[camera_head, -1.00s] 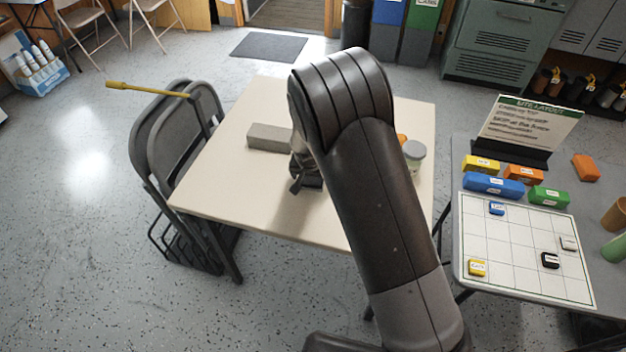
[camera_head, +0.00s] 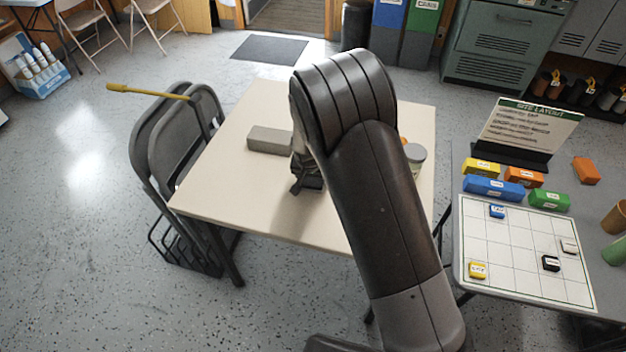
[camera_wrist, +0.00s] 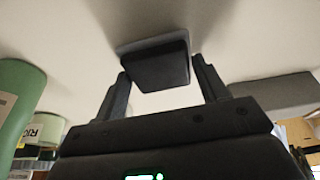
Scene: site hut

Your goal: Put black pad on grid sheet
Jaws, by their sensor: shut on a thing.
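A dark block, which I take to be the black pad (camera_wrist: 155,70), sits between the two fingers of my gripper (camera_wrist: 160,66) in the wrist view. It has a lighter grey face against the pale tabletop. My gripper is shut on it. In the head view my gripper (camera_head: 303,184) is low over the cream table, mostly hidden behind my arm; the pad cannot be made out clearly there. The white grid sheet (camera_head: 503,250) lies on the grey table at the right. Small blue, yellow, black and white labelled tiles stand on it.
On the cream table (camera_head: 240,205) are a grey block (camera_head: 270,140) and a lidded jar (camera_head: 415,156). Beyond the grid sheet are coloured blocks (camera_head: 493,187) and a sign (camera_head: 530,128). Cups stand right of it. Folded chairs (camera_head: 180,145) lean at the left. A gap separates the tables.

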